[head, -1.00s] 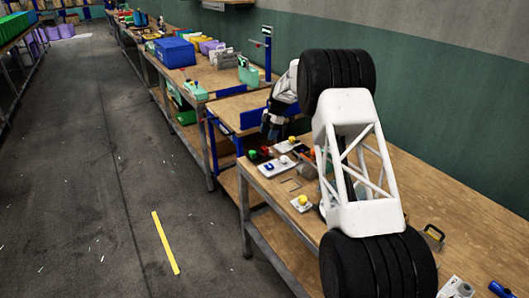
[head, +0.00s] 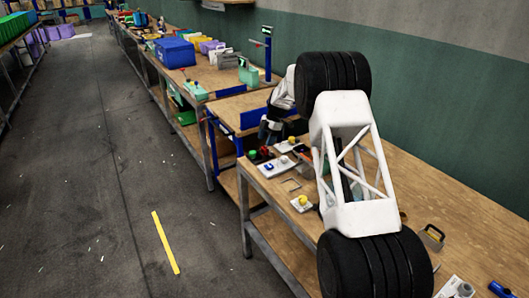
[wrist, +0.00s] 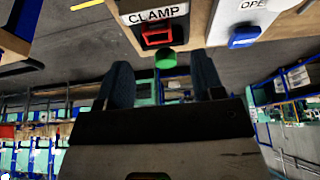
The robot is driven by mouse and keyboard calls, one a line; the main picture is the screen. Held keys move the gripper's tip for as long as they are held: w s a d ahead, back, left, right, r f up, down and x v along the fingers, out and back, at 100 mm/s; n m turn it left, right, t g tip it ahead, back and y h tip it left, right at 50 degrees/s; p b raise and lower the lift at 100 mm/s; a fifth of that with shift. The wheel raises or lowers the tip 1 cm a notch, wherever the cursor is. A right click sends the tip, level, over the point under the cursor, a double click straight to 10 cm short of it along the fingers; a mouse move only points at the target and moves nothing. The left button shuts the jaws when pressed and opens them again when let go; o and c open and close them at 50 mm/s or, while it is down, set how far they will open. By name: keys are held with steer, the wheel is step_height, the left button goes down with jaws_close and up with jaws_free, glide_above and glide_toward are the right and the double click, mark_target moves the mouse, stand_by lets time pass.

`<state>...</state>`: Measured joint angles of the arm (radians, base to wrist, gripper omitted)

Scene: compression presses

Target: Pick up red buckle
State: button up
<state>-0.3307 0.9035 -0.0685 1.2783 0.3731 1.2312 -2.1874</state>
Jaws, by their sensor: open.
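A small red rectangular frame, which looks like the red buckle (wrist: 158,35), lies against the dark box marked CLAMP in the wrist view. A green button (wrist: 165,60) is beside it. My gripper (wrist: 161,68) is open, with its two dark fingers apart and nothing between them that I can tell is held. The fingertips point toward the CLAMP box, with the green button in the gap. In the head view my gripper (head: 270,130) is over the bench near the button boxes, partly hidden by my arm. A small red patch there is too small to identify surely.
A white box with a blue button (wrist: 244,38) sits beside the CLAMP box. In the head view, a yellow-button box (head: 301,203) stands near the front edge of the wooden bench (head: 470,195). A metal-framed item (head: 432,237) lies at right. The aisle is clear.

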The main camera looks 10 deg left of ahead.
mark_target(263, 148)
steer(key=shift+x, duration=2.4)
steer(key=shift+d+f, duration=0.1)
steer(key=c, duration=1)
steer(key=shift+r, duration=0.2)
steer(key=shift+w+r, duration=0.1)
steer(key=shift+r, duration=1.6)
steer(key=s+d, duration=0.2)
steer(key=s, duration=0.3)
steer(key=s+d, duration=0.2)
steer(key=s, duration=0.3)
steer(key=s+d+r, duration=0.1)
steer(key=s+d, duration=0.1)
steer(key=s, duration=0.3)
steer(key=shift+r, duration=0.1)
steer(key=shift+w, duration=0.1)
